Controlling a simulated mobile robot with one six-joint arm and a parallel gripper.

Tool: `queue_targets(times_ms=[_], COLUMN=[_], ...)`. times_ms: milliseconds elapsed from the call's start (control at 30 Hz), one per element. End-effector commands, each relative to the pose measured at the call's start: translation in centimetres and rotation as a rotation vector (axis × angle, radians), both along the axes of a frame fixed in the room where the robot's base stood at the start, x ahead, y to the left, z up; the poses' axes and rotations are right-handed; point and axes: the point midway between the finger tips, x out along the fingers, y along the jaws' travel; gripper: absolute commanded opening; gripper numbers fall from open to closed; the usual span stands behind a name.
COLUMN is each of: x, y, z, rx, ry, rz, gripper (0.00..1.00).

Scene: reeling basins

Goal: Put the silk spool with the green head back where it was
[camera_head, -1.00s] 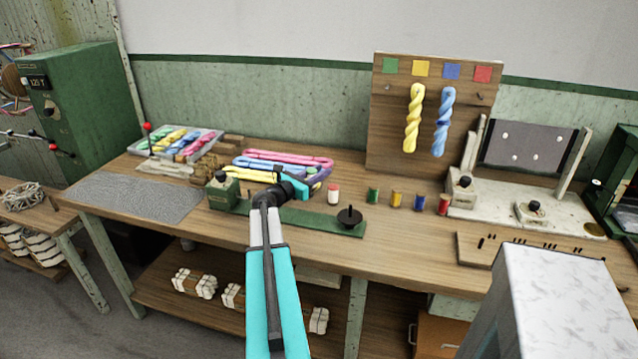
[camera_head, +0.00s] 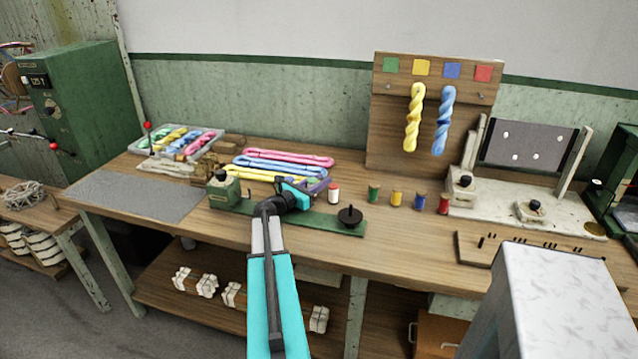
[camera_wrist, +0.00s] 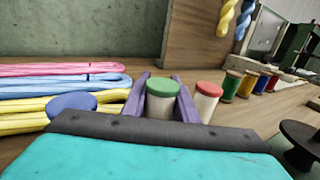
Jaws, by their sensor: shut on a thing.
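The silk spool with the green head (camera_wrist: 162,98) has a pale body and stands upright between the purple fingers of my gripper (camera_wrist: 161,104) in the wrist view. My gripper is shut on it. In the head view my gripper (camera_head: 318,188) is low over the back of the bench, and the green-headed spool cannot be made out there. A spool with a red head (camera_wrist: 207,100) and pale body stands just right of my gripper; it also shows in the head view (camera_head: 333,194). A blue-headed thing (camera_wrist: 72,103) is left of my gripper. I cannot tell whether the held spool touches the bench.
Pink, blue and yellow skeins (camera_head: 285,165) lie behind and left. Small coloured thread spools (camera_head: 396,199) stand in a row to the right. A green strip (camera_head: 325,222) with a black disc (camera_head: 350,216) lies in front. A wooden board (camera_head: 390,130) rises behind.

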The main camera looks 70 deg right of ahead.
Motion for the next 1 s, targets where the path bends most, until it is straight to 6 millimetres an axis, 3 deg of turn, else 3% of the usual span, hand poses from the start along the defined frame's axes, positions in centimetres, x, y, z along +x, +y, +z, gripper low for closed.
queue_targets(times_ms=[467,500,567,1000], x=[-0.09,-0.10,-0.12,-0.22], y=[-0.01,0.00,0.01,0.06], z=[-0.85,-0.89,-0.95,-0.93], rx=[0.002,0.002,0.003,0.006], ry=[-0.001,-0.001,0.000,-0.001], rz=[-0.001,-0.001,-0.002,-0.003], gripper=[0.00,0.33,0.43,0.45])
